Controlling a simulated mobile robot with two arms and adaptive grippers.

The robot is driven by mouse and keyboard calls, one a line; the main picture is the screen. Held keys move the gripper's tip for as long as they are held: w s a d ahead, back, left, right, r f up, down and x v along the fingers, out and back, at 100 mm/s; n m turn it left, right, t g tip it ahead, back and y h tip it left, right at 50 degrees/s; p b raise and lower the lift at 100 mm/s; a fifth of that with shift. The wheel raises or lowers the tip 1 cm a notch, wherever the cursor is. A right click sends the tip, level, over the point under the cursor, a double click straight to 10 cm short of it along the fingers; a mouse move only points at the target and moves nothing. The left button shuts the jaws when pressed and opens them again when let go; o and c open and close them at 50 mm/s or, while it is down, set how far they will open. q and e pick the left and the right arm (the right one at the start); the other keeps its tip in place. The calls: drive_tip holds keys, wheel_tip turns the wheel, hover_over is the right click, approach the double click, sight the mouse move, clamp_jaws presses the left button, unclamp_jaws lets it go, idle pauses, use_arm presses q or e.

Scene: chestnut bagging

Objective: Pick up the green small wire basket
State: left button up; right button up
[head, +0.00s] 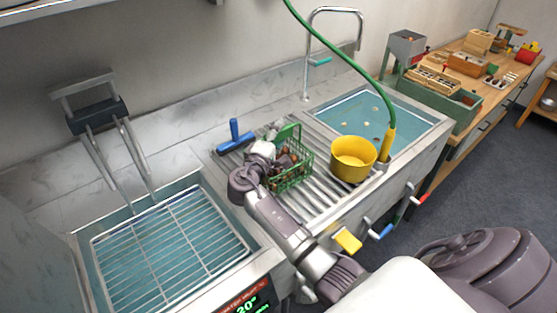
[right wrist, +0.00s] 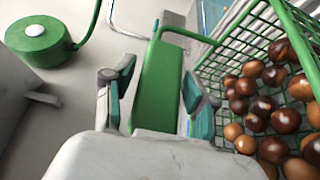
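The green small wire basket (head: 292,172) holds several brown chestnuts and stands on the ribbed metal drainboard in the head view. In the right wrist view the basket (right wrist: 225,45) is at the right, with its broad green handle (right wrist: 160,85) near the middle. My right gripper (head: 268,148) is at the basket's left side. In the right wrist view the right gripper (right wrist: 160,92) has its two teal-padded fingers apart, one on each side of the handle, with small gaps showing. My left gripper is not in view.
A yellow pot (head: 353,160) stands right of the basket, near a green hose (head: 345,50). A blue tool (head: 235,138) lies behind left. Water-filled basins lie on both sides; the left one holds a wire rack (head: 170,250). A wooden workbench (head: 470,85) stands at right.

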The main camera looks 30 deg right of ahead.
clamp_jaws()
